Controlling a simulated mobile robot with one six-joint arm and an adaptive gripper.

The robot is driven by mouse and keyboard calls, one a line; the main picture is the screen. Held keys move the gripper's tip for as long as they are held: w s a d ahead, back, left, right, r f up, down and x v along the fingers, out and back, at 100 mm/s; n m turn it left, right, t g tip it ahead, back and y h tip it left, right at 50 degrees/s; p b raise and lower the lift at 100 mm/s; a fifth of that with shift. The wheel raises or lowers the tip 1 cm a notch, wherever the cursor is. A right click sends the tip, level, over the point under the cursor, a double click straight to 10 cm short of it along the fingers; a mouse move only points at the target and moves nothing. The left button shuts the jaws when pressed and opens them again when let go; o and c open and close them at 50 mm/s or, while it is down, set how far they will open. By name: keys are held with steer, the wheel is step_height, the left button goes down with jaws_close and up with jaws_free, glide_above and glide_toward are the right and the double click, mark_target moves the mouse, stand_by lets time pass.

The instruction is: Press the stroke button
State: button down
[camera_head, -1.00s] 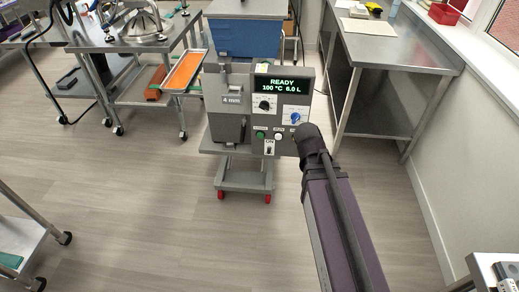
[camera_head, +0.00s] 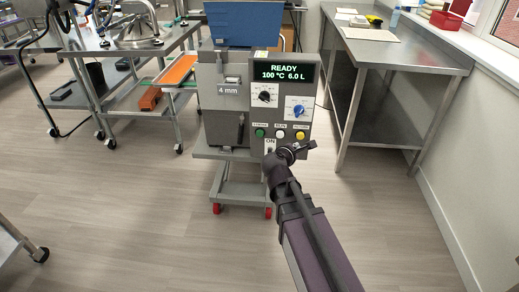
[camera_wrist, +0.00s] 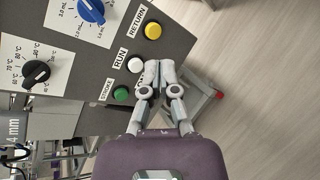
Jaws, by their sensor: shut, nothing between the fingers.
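The green stroke button (camera_head: 260,132) is at the left of a row of three on the grey depositor's panel (camera_head: 245,115). It also shows in the wrist view (camera_wrist: 122,93), beside its STROKE label. The white RUN button (camera_head: 280,134) and yellow RETURN button (camera_head: 300,135) are to its right. My gripper (camera_head: 290,151) is just below the button row in the head view. In the wrist view my gripper (camera_wrist: 160,66) is shut and empty, its tips beside the white button (camera_wrist: 135,64). Whether the tips touch the panel I cannot tell. The ON switch is partly hidden.
The panel display (camera_head: 285,72) reads READY, 100 °C, 6.0 L. Two dials sit above the buttons. A steel table (camera_head: 405,45) stands to the right, and another (camera_head: 120,50) with a tray to the left. The floor in front is clear.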

steer(key=w+a+f+n+t+y+b, duration=0.1)
steer(key=a+f+n+t+y+b, duration=0.1)
steer(key=a+f+n+b, duration=0.2)
steer(key=w+a+f+n+t+y+b, duration=0.1)
steer(key=a+f+n+t+y+b, duration=0.2)
steer(key=a+n+b, duration=0.6)
steer(key=shift+w+a+f+n, duration=0.25)
steer(key=shift+a+f+n, duration=0.25)
steer(key=shift+f, duration=0.3)
